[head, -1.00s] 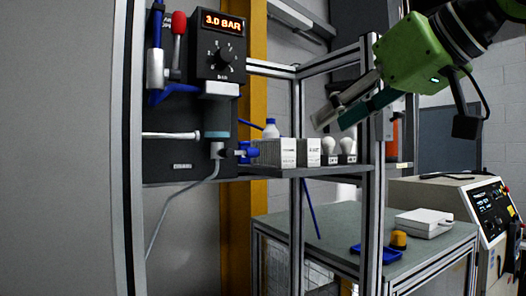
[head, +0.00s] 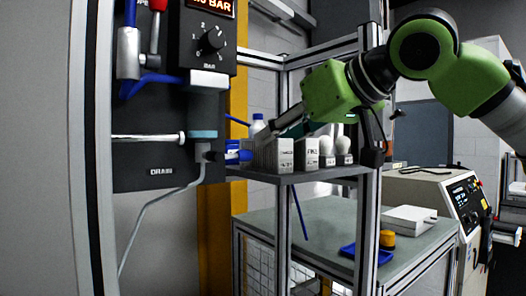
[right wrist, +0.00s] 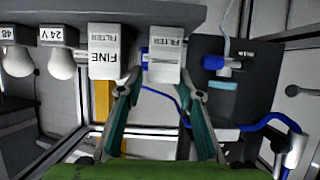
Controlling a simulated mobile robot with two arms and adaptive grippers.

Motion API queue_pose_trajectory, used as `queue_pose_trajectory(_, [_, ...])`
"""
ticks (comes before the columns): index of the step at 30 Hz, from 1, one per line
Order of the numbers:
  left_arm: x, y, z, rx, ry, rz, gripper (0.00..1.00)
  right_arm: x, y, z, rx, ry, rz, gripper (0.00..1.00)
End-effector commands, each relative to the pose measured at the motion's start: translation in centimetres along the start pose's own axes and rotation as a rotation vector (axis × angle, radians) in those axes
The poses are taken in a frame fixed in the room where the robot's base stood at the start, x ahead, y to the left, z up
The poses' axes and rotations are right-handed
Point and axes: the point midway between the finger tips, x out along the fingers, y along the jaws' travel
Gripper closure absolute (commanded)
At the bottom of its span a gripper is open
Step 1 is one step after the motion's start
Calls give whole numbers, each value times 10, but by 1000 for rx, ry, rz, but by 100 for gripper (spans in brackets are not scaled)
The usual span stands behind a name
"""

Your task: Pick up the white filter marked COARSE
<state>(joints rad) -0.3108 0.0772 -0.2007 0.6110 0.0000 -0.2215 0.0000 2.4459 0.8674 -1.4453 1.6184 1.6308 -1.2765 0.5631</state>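Two white filter boxes stand side by side on the shelf (head: 330,172). The left one (head: 282,156) has a label too small to read surely in the head view; it also shows in the right wrist view (right wrist: 165,60), marked FILTER, its other word unclear. The right box, marked FINE (head: 307,154), shows upside down in the right wrist view (right wrist: 104,66). My right gripper (right wrist: 162,84) is open and empty, its teal fingers apart on either side of the left box's line; contact cannot be told. In the head view it hangs above the boxes. My left gripper is not in view.
Two white bulbs on bases, marked 24V (right wrist: 61,62) and 48 (right wrist: 16,58), stand beside the FINE box. The pressure panel (head: 160,150) with blue fittings stands close on the left. A bench (head: 325,225) is below.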

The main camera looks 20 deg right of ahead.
Motion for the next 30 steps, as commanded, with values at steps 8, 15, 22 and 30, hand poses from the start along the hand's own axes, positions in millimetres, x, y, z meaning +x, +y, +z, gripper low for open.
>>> queue_pose_trajectory(8, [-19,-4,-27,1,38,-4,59,27,-3,0,-1,-3,1,67])
queue_pose_trajectory(15, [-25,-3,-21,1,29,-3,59,50,-3,2,-1,0,1,67])
queue_pose_trajectory(22, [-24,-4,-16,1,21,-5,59,51,-3,2,0,0,1,67])
queue_pose_trajectory(30, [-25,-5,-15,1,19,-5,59,51,-3,2,0,1,0,98])
